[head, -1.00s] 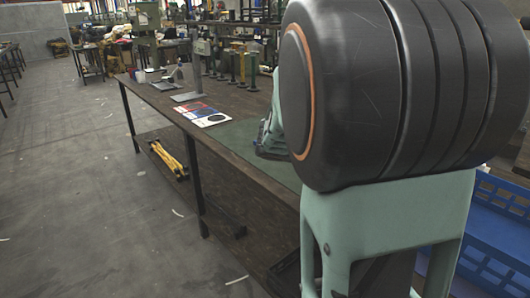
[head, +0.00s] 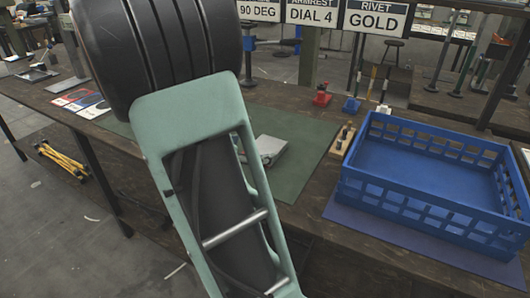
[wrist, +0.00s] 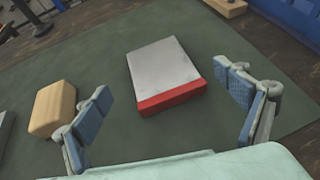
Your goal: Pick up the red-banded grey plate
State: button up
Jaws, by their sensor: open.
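The grey plate with a red band (wrist: 165,75) lies flat on the green mat (wrist: 200,125) in the wrist view. Its red band is on the edge nearest my gripper. My gripper (wrist: 166,95) is open and empty, with its blue-padded fingers apart on the left and right of the plate and not touching it. In the head view my arm hides much of the green mat (head: 305,135). A pale grey shape beside my arm there could be the plate or part of my gripper; I cannot tell which.
A tan block (wrist: 52,108) lies left of the plate, near the left finger. A blue crate (head: 420,215) stands on the right of the bench. A small wooden holder with pegs (head: 342,141) and a red tool (head: 322,95) are near it. Labelled signs (head: 375,20) hang behind.

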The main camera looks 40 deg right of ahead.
aim_at(264, 148)
jog(key=b+x, duration=0.2)
jog(key=x, duration=0.2)
jog(key=shift+d+f, duration=0.1)
jog(key=shift+f, duration=0.25)
jog(key=shift+w+d, duration=0.1)
jog(key=shift+d, duration=0.25)
jog(key=c, duration=1.7)
jog(key=shift+c, duration=1.1)
jog(key=shift+r, duration=0.1)
